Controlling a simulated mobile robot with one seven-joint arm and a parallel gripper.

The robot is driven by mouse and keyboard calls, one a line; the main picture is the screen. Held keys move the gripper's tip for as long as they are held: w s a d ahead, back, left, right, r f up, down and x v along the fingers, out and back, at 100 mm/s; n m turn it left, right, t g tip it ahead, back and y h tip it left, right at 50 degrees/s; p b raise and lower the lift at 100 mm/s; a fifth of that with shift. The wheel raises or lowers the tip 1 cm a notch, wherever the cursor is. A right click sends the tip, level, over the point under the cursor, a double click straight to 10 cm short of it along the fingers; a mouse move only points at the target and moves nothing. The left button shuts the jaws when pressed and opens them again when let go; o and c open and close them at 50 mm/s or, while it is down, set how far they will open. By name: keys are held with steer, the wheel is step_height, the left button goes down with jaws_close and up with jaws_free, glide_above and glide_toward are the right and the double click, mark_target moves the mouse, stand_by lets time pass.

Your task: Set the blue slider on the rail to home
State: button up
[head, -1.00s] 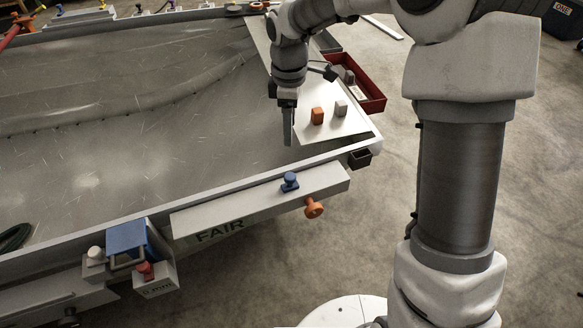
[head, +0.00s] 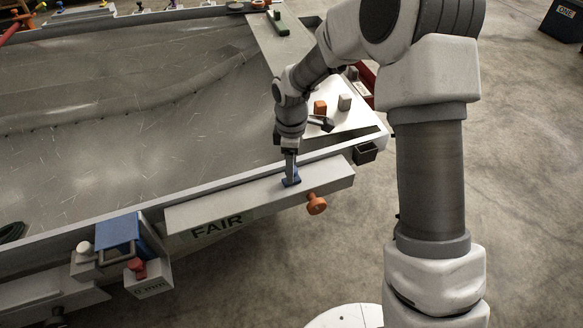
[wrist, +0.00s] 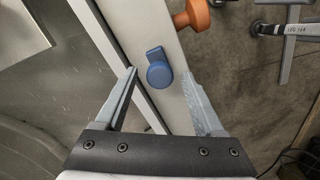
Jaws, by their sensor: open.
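The blue slider (wrist: 158,72) has a round knob and sits on the pale rail (wrist: 155,28) in the wrist view. In the head view the slider (head: 291,181) is partly hidden behind my gripper (head: 290,172), near the right end of the rail (head: 230,200), which carries the word FAIR. In the wrist view my gripper (wrist: 168,92) is open, with one finger on each side of the knob and a gap on both sides. I cannot tell whether the fingertips are down at knob height. No home mark is readable.
An orange knob (head: 316,204) sticks out from the rail's front near the slider. A blue block (head: 118,232) and a red knob (head: 137,266) are at the rail's left end. An orange block (head: 320,107) and a grey block (head: 345,102) stand on the white panel behind.

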steer(key=shift+f, duration=0.1)
jaws_close()
stand_by(0.3)
stand_by(1.1)
